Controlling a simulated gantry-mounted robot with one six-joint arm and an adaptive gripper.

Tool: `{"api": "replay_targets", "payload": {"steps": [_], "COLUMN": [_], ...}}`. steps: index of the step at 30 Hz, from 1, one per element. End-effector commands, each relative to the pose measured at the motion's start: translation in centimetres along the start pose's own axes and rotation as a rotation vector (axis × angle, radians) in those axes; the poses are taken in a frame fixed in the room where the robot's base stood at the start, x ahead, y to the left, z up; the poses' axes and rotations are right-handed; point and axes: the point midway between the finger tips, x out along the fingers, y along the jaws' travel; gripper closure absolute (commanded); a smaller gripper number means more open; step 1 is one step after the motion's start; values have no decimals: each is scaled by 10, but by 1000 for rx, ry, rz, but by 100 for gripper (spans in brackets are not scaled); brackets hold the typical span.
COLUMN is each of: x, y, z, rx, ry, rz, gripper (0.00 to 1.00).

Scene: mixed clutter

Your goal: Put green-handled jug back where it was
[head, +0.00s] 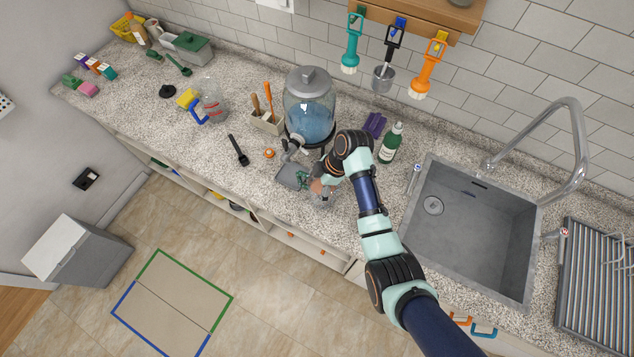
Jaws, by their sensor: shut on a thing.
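My gripper (316,184) is at the counter's front edge, below the large glass drink dispenser (309,105) and its tap. It is shut on a small clear jug (321,198), which I take to be the green-handled jug. A bit of green shows beside the gripper, but my wrist covers much of the jug, and I cannot tell whether its base touches the counter. A grey drip tray (290,177) lies just left of the jug, under the tap.
A clear jug with a blue handle (212,106) stands further left. A utensil caddy (265,121), a black utensil (238,151) and a green bottle (390,143) are near the dispenser. The sink (470,230) is at right. Brushes hang above.

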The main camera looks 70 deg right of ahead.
Motion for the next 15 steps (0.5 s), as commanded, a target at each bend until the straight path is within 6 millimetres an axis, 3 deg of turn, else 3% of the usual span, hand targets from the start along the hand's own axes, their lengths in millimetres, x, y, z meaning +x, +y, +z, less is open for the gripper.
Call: {"api": "replay_targets", "payload": {"steps": [8,9,11,15], "x": [2,2,2,2], "y": [1,0,0,0], "z": [1,1,1,1], "rx": [0,0,0,0], "ry": [1,0,0,0], "rz": [2,1,1,0], "gripper": [79,9,0,0]}}
